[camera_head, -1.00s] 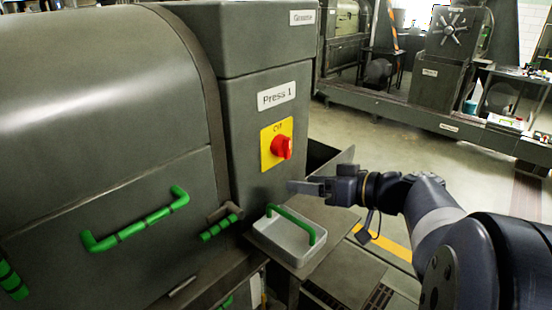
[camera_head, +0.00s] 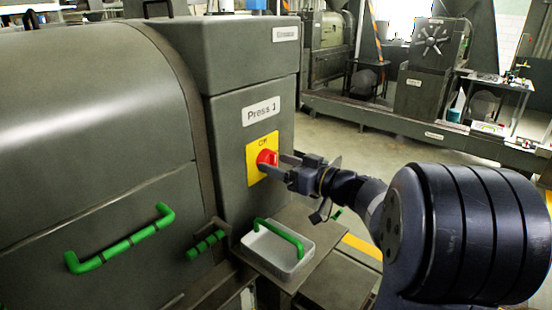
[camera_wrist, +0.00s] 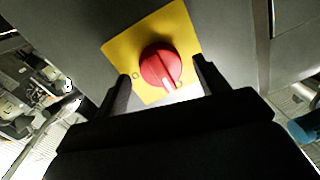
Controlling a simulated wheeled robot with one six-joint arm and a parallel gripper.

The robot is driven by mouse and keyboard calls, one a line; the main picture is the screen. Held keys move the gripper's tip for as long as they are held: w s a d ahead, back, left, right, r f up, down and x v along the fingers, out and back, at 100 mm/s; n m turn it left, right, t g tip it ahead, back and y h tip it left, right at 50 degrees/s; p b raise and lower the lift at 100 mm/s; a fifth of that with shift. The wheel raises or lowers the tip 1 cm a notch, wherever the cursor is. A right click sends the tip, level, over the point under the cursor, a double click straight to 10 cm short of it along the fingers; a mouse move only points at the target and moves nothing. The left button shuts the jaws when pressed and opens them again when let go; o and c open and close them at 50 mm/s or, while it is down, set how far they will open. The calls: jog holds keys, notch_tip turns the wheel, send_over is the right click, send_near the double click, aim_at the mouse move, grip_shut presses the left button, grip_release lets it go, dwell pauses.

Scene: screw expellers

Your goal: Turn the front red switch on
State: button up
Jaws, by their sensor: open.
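The red switch (camera_head: 266,158) is a round knob on a yellow plate (camera_head: 254,172) on the front of the grey cabinet under the "Press 1" label. The plate reads "Off" in the head view. In the wrist view the red knob (camera_wrist: 160,66) shows a raised grip with a pale mark pointing to the lower right. My gripper (camera_head: 275,164) is at the switch, its fingers reaching toward the knob. In the wrist view my gripper (camera_wrist: 163,78) is open, with one finger on each side of the knob and gaps visible. Contact cannot be told.
A white tray (camera_head: 272,262) with a green handle (camera_head: 279,237) stands on a ledge below the switch. Green handles (camera_head: 120,244) stick out from the machine at left. Open floor lies to the right, with another machine (camera_head: 430,85) behind.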

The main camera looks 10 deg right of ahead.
jog(key=shift+w+a, duration=0.45)
jog(key=shift+w, duration=0.05)
jog(key=shift+c, duration=0.4)
jog(key=c, duration=0.9)
